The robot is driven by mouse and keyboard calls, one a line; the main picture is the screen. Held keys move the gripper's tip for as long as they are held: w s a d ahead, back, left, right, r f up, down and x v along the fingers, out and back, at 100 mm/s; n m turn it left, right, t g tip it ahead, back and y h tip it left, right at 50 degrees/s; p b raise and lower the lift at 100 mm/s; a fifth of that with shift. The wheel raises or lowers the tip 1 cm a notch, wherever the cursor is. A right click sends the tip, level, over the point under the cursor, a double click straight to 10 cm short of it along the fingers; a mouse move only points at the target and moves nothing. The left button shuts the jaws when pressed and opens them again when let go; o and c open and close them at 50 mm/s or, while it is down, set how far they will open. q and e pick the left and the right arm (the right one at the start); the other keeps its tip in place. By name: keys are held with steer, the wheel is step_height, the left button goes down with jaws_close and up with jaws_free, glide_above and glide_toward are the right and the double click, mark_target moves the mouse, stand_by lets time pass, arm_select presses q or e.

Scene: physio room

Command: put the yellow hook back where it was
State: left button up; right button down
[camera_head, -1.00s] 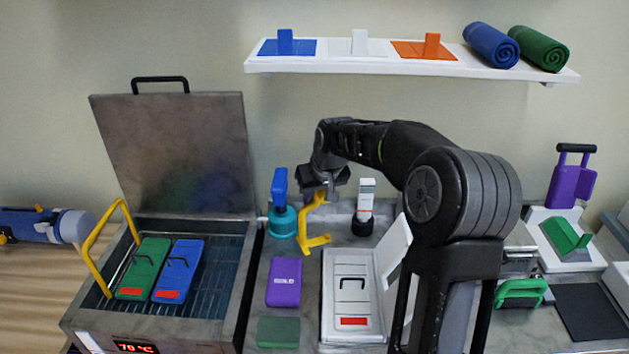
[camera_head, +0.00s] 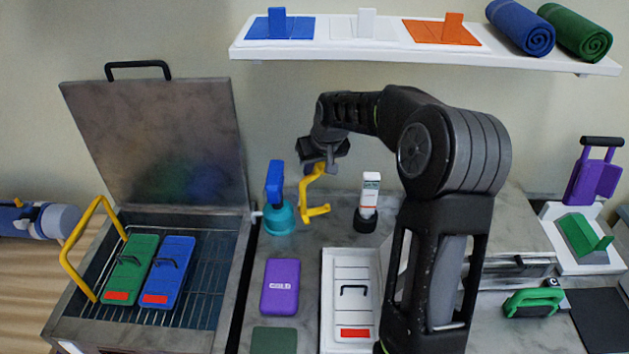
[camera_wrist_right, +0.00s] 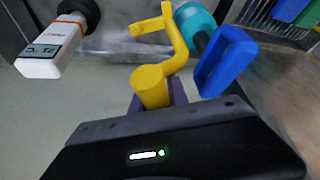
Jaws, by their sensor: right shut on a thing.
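The yellow hook (camera_head: 307,196) hangs from my right gripper (camera_head: 318,166), which is shut on its upper end. In the right wrist view the hook (camera_wrist_right: 152,84) stands out from the jaws, its bent end pointing away from them. In the head view the hook shows between a teal base with a blue upright part (camera_head: 276,205) and a white tube in a black stand (camera_head: 369,195). I cannot tell whether its lower end touches the counter. My left gripper is not in view.
An open metal tank (camera_head: 234,275) holds green and blue packs at left, with a yellow handle (camera_head: 75,242). A purple pack (camera_head: 280,287) and a white tray (camera_head: 328,290) lie in front. A wall shelf (camera_head: 400,60) is above.

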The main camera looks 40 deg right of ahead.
steer(key=f+b, duration=0.1)
steer(key=f, duration=0.1)
steer(key=f+b, duration=0.2)
steer(key=f, duration=0.1)
steer(key=shift+w+d, duration=0.15)
steer(key=shift+w, duration=0.05)
steer(key=shift+f, duration=0.2)
steer(key=c, duration=1.3)
jaws_free()
